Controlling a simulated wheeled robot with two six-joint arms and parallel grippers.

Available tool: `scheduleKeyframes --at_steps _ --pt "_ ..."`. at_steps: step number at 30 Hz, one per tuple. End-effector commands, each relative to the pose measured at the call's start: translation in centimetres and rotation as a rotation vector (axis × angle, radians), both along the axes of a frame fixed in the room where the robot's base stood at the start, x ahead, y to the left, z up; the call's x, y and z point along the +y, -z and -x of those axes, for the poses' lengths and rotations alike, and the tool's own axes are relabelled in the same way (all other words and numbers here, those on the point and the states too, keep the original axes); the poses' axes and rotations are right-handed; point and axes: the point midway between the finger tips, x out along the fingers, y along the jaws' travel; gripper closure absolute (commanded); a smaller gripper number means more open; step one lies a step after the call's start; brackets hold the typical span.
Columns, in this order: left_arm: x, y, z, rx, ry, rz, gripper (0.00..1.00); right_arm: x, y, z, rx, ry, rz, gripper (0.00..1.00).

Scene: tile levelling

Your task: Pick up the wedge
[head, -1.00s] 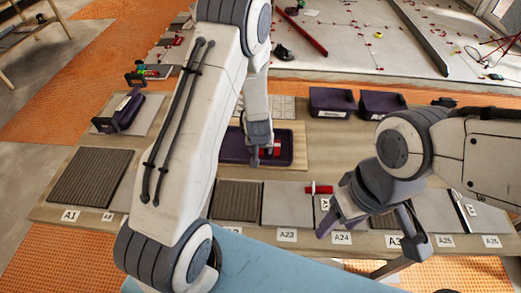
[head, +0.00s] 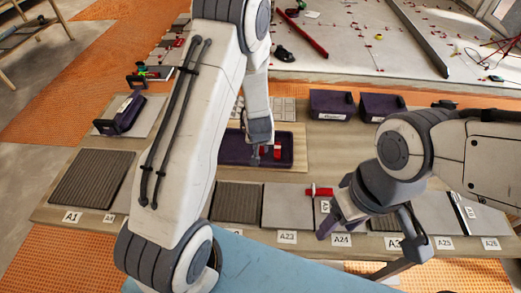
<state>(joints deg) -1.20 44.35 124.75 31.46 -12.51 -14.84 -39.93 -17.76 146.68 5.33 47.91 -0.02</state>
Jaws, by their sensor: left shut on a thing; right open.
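My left gripper (head: 266,154) is at the dark purple tray (head: 234,155) in the middle of the table. It is shut on a small red wedge (head: 277,151), which shows at the right finger. The wedge is low over the tray; I cannot tell whether it still touches the tray floor. My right gripper (head: 370,232) is open and empty above the front row of tiles, near labels A24 and A3. Another red piece (head: 319,191) lies on the grey tiles just left of my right gripper.
Grey tiles (head: 287,207) with labels line the table's front edge. Two purple bins (head: 332,104) stand behind the tray on the right. A purple-handled tool (head: 125,113) rests on a tile at the left. A ribbed tile (head: 92,178) lies at the front left.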

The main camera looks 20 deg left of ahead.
Motion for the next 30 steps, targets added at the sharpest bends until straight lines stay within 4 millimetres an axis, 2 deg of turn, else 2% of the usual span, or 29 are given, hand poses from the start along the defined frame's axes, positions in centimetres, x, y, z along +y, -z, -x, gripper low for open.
scheduleKeyframes --at_steps 1,3,9,15,21,30 --pt "0.0 -1.7 -0.1 -0.003 -0.001 0.001 1.00 0.0 -1.0 0.0 0.000 0.000 0.000 0.39" --pt "-0.4 -3.2 -0.1 -0.002 0.002 0.001 1.00 0.0 -2.1 0.0 0.000 0.000 0.000 0.39" --pt "-5.2 -6.1 -0.9 0.002 0.006 0.000 1.00 0.0 -6.2 0.0 0.000 0.000 0.000 0.39" --pt "-8.7 -8.0 -1.7 0.000 0.004 -0.001 1.00 0.0 -9.3 0.0 0.000 0.000 0.000 0.39" --pt "-10.7 -8.8 -2.2 0.000 0.003 -0.001 1.00 0.0 -10.9 0.0 0.000 0.001 0.000 0.39" --pt "-11.5 -8.9 -2.3 0.000 0.001 0.000 1.00 0.0 -11.3 0.0 0.000 0.002 0.000 0.39"
